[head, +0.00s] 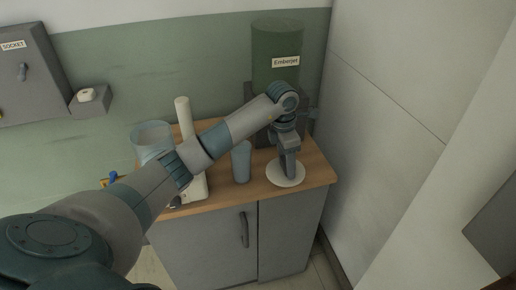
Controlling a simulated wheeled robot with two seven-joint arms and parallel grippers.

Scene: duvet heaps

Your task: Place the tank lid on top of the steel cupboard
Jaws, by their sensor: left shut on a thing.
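My left gripper (290,165) points down at the right end of the wooden counter and is shut on a pale round disc, which looks like the tank lid (283,181). The lid is flat, at or very near the counter top; I cannot tell whether it touches. A dark green tank (277,42) labelled "Emberjet" stands behind, partly hidden by my arm. The grey cupboard (231,246) under the wooden top (317,171) has two doors and a dark handle; I cannot tell whether it is the steel cupboard. My right gripper is out of view.
A blue-grey cup (241,162) stands left of the lid. A translucent container (152,140) and a white upright object (184,118) stand further left. A grey wall box (28,70) labelled "SOCKET" hangs at the left. A pale wall panel (385,110) rises close on the right.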

